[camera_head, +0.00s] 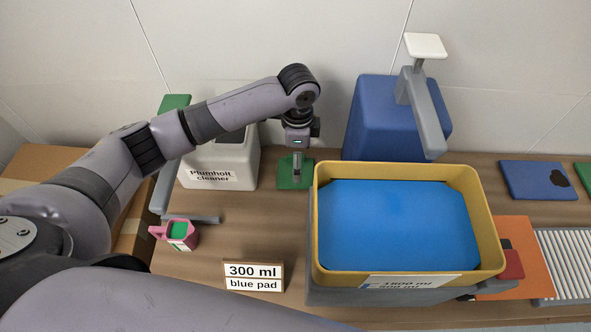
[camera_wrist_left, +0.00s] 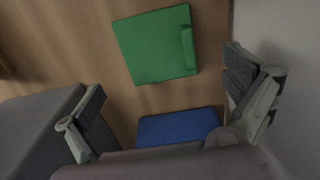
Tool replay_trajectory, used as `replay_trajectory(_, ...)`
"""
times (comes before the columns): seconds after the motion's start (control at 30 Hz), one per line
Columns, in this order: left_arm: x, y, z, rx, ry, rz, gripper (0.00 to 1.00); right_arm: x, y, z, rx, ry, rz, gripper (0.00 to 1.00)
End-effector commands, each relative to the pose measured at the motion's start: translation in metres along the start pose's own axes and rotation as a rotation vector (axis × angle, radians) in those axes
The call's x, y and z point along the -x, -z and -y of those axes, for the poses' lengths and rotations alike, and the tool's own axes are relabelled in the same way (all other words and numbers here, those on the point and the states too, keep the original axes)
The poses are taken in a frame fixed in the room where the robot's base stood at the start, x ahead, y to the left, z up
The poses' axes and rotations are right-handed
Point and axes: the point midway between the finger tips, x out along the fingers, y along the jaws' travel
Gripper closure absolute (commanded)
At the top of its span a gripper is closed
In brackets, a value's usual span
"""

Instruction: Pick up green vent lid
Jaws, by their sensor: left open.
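The green vent lid (camera_head: 286,182) is a flat green square lying on the wooden table, between the white cleaner box and the yellow tub. In the left wrist view the lid (camera_wrist_left: 150,50) shows a raised green bar near its right edge. My left gripper (camera_head: 297,174) points down over the lid in the head view and hides part of it. In the left wrist view its fingers (camera_wrist_left: 165,80) are spread wide with nothing between them. The lid lies beyond the fingertips, apparently untouched. My right gripper is out of view.
A white "Plumholt cleaner" box (camera_head: 225,165) stands left of the lid. A blue dispenser (camera_head: 375,125) with a grey arm stands to its right. A yellow tub (camera_head: 490,235) with blue contents is in front. A pink jug (camera_head: 160,232) and a sign (camera_head: 253,277) stand nearer.

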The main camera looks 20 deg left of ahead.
Motion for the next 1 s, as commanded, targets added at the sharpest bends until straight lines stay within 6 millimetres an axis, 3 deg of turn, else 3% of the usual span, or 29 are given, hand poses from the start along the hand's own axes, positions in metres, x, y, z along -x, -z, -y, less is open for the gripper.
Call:
replay_trajectory(0.23, -0.018, -0.002, -0.001, 0.000, -0.002, 0.003, 0.00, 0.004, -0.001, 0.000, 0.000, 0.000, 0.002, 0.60)
replay_trajectory(0.5, -0.055, -0.005, -0.002, -0.002, 0.000, 0.001, 0.00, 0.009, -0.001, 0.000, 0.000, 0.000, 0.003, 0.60)
replay_trajectory(0.8, -0.060, -0.005, -0.002, -0.002, 0.001, 0.001, 0.00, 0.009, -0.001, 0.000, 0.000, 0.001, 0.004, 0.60)
replay_trajectory(1.0, -0.060, -0.005, -0.002, -0.002, 0.001, 0.001, 0.13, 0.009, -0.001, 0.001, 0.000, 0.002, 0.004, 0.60)
